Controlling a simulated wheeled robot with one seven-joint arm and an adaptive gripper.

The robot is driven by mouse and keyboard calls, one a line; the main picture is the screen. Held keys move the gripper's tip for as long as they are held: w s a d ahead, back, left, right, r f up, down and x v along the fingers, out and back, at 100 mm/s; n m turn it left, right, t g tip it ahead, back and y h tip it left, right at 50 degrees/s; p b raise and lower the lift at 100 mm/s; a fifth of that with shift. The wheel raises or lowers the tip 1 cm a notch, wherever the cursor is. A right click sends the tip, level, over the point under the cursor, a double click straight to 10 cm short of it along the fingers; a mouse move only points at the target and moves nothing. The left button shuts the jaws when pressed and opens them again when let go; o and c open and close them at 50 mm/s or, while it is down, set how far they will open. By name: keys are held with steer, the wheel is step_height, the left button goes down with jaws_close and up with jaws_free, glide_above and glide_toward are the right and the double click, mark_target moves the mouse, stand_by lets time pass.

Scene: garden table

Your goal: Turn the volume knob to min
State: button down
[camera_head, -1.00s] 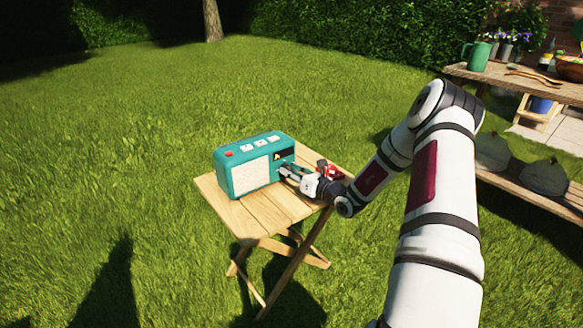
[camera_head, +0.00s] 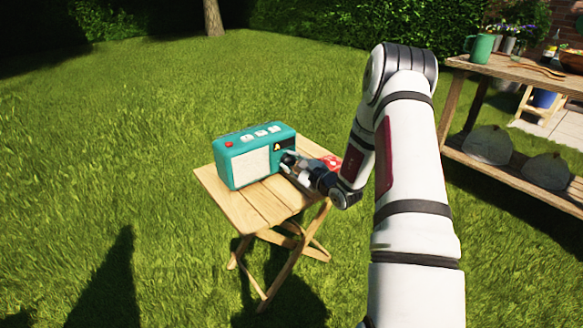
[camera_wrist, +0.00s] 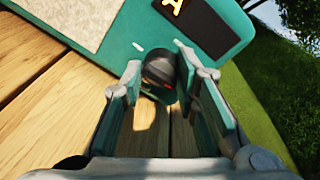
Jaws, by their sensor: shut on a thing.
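A teal radio (camera_head: 250,155) stands on a small wooden folding table (camera_head: 240,212), with a pale speaker panel and a dark display. Its dark round knob (camera_wrist: 160,66) shows low on the front face in the wrist view, with a small red mark. White marks sit on the teal face (camera_wrist: 120,45) to either side of the knob. My gripper (camera_wrist: 158,78) is at the radio's front right, with one finger on each side of the knob, shut on it. The gripper looks rolled relative to the radio. In the head view the gripper (camera_head: 287,163) hides the knob.
A red object (camera_head: 331,162) lies on the small table behind my wrist, partly hidden. A larger wooden table (camera_head: 505,68) at the right holds a green jug (camera_head: 481,48) and other items. Grey rounded things (camera_head: 488,145) rest on its lower bench. Grass surrounds the small table.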

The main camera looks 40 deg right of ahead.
steer(key=n+b, duration=0.2)
steer(key=b, duration=0.1)
steer(key=n+b, duration=0.1)
steer(key=n, duration=0.1)
steer(key=shift+f, duration=0.25)
steer(key=n+h+b, duration=0.1)
steer(key=n+b, duration=0.1)
steer(key=shift+r+n, duration=0.1)
steer(key=shift+n, duration=0.2)
steer(key=n, duration=0.4)
steer(key=shift+a+t+b, duration=0.1)
steer(key=shift+t+b, duration=0.25)
steer(key=shift+t, duration=0.05)
steer(key=shift+n+t+h, duration=0.3)
steer(key=shift+n+h, duration=0.1)
steer(key=shift+n, duration=1.8)
steer(key=c, duration=1.2)
jaws_free()
steer(key=shift+c, duration=0.2)
steer(key=shift+s, duration=0.1)
steer(key=s, duration=0.8)
steer(key=s+a, duration=0.1)
steer(key=s, duration=0.2)
steer(key=shift+s, duration=0.4)
